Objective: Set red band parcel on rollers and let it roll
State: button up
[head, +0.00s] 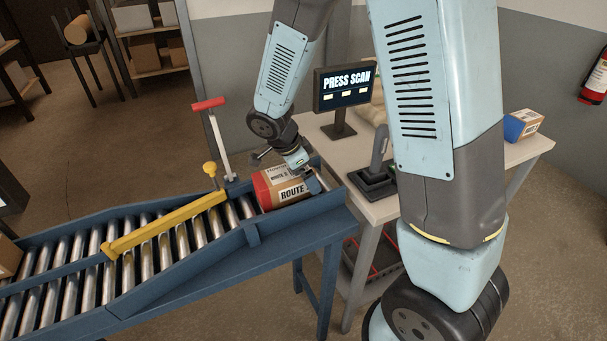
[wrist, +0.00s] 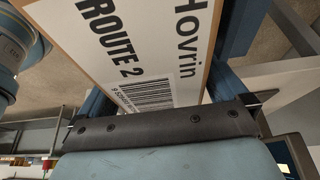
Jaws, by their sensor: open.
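The red band parcel (head: 285,190), a brown box with a red end and a white label, lies at the upper right end of the roller conveyor (head: 140,252). Its label, with "ROUTE 2", "Hovrin" and a barcode, fills much of the wrist view (wrist: 140,50). My gripper (head: 314,178) is open at the parcel's right end, close to it. In the wrist view, parts of my fingers show on both sides of the parcel; I cannot tell if they touch it. The parcel's underside is hidden.
A yellow bar (head: 165,226) lies slanting across the rollers left of the parcel. A red-handled lever (head: 216,135) stands at the far rail. Right of the conveyor, a white table (head: 378,208) holds a "PRESS SCAN" screen (head: 343,87) and a blue-ended box (head: 522,125).

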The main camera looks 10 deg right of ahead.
jog(key=v, duration=1.3)
jog(key=s+d+r+n+t+y, duration=0.4)
jog(key=s+d+r+n, duration=1)
jog(key=s+d, duration=0.2)
jog(key=shift+s+d+r+n, duration=0.2)
jog(key=shift+d+r+n, duration=0.15)
jog(key=shift+d, duration=0.75)
